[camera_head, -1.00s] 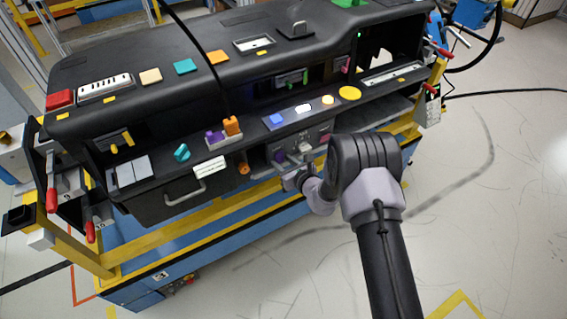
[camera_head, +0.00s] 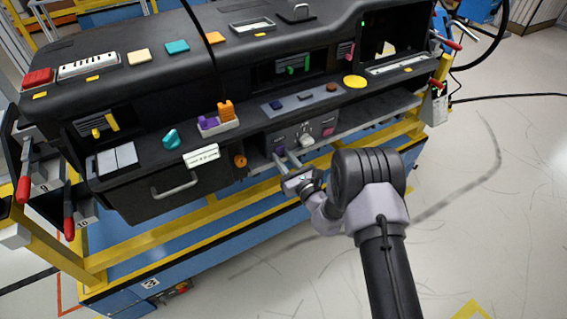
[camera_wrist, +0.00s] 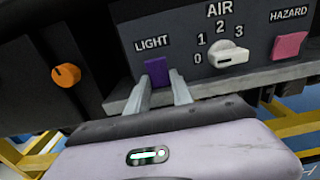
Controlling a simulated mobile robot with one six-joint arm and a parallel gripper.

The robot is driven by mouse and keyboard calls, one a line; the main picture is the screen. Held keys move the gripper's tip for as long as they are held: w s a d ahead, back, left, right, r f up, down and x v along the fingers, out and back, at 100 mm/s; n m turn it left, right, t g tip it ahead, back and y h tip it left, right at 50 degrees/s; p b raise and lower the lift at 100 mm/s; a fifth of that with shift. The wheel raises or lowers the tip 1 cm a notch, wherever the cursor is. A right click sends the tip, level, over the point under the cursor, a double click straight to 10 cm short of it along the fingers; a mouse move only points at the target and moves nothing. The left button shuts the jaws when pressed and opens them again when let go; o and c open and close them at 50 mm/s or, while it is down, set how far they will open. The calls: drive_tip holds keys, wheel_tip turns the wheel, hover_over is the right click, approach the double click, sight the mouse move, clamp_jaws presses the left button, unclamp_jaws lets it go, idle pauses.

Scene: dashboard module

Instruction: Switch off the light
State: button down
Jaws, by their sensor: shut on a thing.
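The purple LIGHT switch (camera_wrist: 157,70) is on the grey control panel, under the LIGHT label in the wrist view. My gripper (camera_wrist: 160,84) has one finger on each side of this switch and is shut on it. In the head view my gripper (camera_head: 285,157) reaches the panel's lower left part, at the small purple switch (camera_head: 279,149). The three lamps on the strip above are dark: a dull blue one (camera_head: 276,105), a grey one (camera_head: 306,96) and a brown one (camera_head: 331,88).
Right of the switch are the white AIR knob (camera_wrist: 228,53) and the pink HAZARD button (camera_wrist: 289,45). An orange knob (camera_wrist: 66,75) is to the left. A drawer handle (camera_head: 174,187) sticks out at the left. Open floor lies in front and right.

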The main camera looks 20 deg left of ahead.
drive_tip(key=c, duration=1.1)
unclamp_jaws()
drive_tip(key=p+v, duration=0.4)
drive_tip(key=v, duration=1.3)
drive_tip(key=shift+s+d, duration=0.1)
drive_tip(key=shift+s, duration=0.2)
drive_tip(key=shift+r, duration=0.1)
